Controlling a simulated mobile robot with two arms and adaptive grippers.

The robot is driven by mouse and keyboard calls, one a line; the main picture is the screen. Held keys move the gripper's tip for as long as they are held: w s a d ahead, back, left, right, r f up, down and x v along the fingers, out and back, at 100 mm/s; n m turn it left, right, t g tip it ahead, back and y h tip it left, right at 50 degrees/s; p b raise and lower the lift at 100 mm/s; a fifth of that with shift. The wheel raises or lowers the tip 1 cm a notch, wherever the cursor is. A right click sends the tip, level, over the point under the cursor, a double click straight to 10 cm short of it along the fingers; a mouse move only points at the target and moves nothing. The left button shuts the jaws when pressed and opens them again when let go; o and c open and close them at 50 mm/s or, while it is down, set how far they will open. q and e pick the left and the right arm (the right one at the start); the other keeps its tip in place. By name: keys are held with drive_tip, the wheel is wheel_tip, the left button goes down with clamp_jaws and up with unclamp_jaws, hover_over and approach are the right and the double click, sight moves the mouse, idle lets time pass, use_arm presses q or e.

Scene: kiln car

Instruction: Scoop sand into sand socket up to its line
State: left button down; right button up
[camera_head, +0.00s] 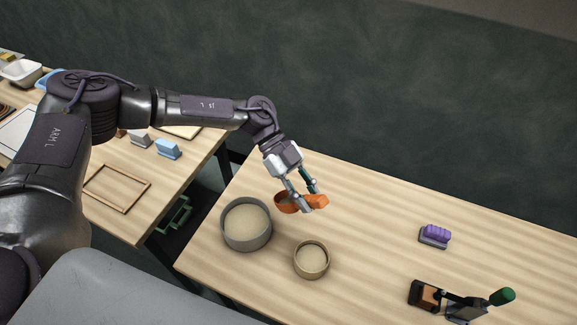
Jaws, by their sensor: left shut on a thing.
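My left gripper (305,201) is shut on an orange scoop (286,203) and holds it behind the two round vessels. No fill line can be made out. My right gripper is not in view.
A purple-topped brush or block (435,234) sits at the right of the wooden table (380,220). A black tool with a green knob (465,306) lies near the front right. The table's middle is clear. A second table (175,190) at left holds a wooden frame (117,189).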

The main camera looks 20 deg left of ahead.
use_arm(q)
drive_tip(key=w+a+n+t, duration=0.2)
drive_tip(key=n+t, duration=0.1)
drive_tip(key=w+a+f+n+t+h+p, duration=0.1)
drive_tip(key=a+n+t, duration=0.1)
drive_tip(key=n+t, duration=0.1)
drive_tip(key=w+a+f+n+t+h+p, duration=0.1)
drive_tip(key=w+n+t, duration=0.1)
drive_tip(key=n+t, duration=0.1)
drive_tip(key=shift+w+a, duration=0.3)
drive_tip(key=shift+a, duration=0.1)
drive_tip(key=shift+n+t, duration=0.7)
drive_tip(key=shift+n, duration=0.1)
drive_tip(key=f, duration=0.1)
drive_tip(key=a+f, duration=0.1)
drive_tip(key=f, duration=0.2)
drive_tip(key=shift+w+a+f, duration=0.2)
drive_tip(key=shift+w+f, duration=0.1)
drive_tip(key=a+r+h, duration=0.1)
drive_tip(key=s+a+r+t+h, duration=0.1)
drive_tip(key=shift+a+h, duration=0.3)
